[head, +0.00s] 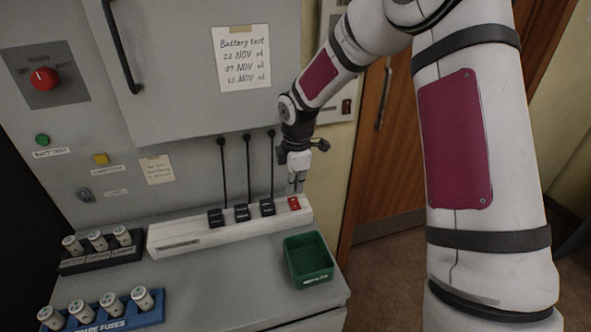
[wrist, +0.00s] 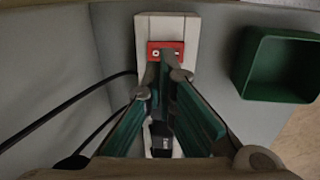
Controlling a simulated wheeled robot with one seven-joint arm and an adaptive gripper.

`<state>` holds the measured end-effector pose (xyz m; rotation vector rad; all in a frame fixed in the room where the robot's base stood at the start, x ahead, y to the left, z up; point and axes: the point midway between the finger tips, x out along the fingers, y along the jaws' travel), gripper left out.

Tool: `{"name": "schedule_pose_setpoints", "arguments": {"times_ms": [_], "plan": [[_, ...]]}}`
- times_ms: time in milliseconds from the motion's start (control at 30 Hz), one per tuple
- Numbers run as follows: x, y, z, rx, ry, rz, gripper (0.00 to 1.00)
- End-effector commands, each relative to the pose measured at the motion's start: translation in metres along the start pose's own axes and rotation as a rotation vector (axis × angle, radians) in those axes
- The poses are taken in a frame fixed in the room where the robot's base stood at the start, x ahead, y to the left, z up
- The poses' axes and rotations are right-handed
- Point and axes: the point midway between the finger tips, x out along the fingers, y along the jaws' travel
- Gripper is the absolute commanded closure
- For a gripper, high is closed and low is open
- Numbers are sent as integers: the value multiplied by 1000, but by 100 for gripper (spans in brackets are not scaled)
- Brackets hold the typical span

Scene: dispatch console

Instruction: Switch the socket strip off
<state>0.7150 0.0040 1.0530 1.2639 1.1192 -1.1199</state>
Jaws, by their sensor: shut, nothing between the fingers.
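The white socket strip (head: 215,233) lies on the grey console top against the cabinet. Several black plugs with cords sit in it. Its red switch (head: 294,203) is at the right end. My gripper (head: 297,187) is shut and empty, pointing down just above that end. In the wrist view the red switch (wrist: 165,50) shows just beyond the fingertips of my gripper (wrist: 168,68), which partly cover it. I cannot tell whether the fingertips touch it, or which way the switch is tipped.
A green bin (head: 308,259) stands in front of the strip's right end. A black fuse holder (head: 100,258) and a blue spare-fuse rack (head: 105,318) are at the left. A red knob (head: 44,79) is on the panel. The console top between rack and bin is clear.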

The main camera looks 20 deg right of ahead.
Motion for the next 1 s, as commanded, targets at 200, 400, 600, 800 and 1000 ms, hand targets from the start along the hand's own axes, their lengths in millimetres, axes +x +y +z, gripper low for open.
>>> {"name": "schedule_pose_setpoints", "arguments": {"times_ms": [200,400,600,800,1000], "plan": [[31,-1,-1,0,1,-1,100],[42,0,0,0,1,1,100],[43,0,0,0,0,2,100],[45,1,0,0,0,1,100],[51,3,0,0,0,1,100]]}}
